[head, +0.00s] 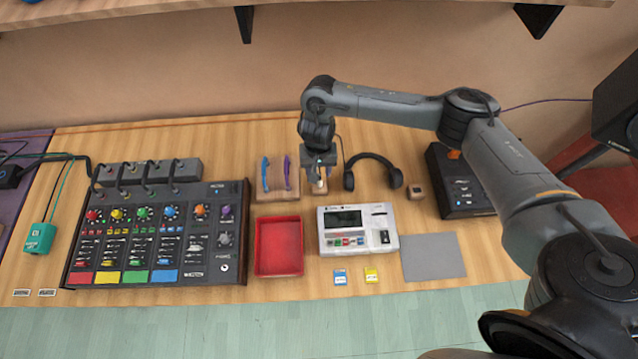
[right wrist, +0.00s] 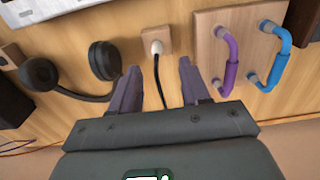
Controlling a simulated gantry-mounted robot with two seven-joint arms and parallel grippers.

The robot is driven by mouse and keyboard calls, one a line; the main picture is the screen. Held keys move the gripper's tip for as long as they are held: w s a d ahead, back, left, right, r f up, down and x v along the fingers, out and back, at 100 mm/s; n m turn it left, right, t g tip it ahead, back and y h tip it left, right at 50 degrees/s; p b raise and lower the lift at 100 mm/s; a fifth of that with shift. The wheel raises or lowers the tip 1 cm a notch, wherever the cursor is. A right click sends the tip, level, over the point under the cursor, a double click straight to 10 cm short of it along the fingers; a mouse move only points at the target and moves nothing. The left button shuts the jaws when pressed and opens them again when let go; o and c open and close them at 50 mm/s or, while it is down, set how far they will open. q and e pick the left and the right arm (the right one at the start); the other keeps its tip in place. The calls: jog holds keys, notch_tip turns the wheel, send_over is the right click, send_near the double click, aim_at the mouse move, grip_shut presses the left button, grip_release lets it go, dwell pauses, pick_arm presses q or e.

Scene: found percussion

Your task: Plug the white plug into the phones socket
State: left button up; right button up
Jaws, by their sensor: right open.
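The white plug (right wrist: 157,46) stands in a small wooden block (right wrist: 148,36) in the right wrist view, with a black cable trailing from it. In the head view the plug (head: 320,186) shows just under my right gripper (head: 319,174). My right gripper is open; in the wrist view its fingertips (right wrist: 160,70) are on either side of the cable, with the plug just beyond them and not visibly gripped. The phones socket appears to be the round white-ringed jack (head: 224,267) at the lower right of the black mixer (head: 212,240); its label is too small to read surely. My left gripper is out of view.
Headphones (head: 374,159) lie right of the plug, and a wooden board with purple and blue handles (head: 287,172) is left. A red tray (head: 278,221) and white device (head: 390,243) stand in front. A grey mat (head: 433,257) lies at right.

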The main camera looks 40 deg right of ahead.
aim_at(320, 180)
jog(key=shift+f, duration=0.75)
jog(key=f, duration=0.3)
jog(key=shift+s+d+f+b, duration=0.2)
jog(key=shift+f+b, duration=0.15)
jog(key=shift+b, duration=0.05)
jog(key=shift+f, duration=0.7)
grip_shut()
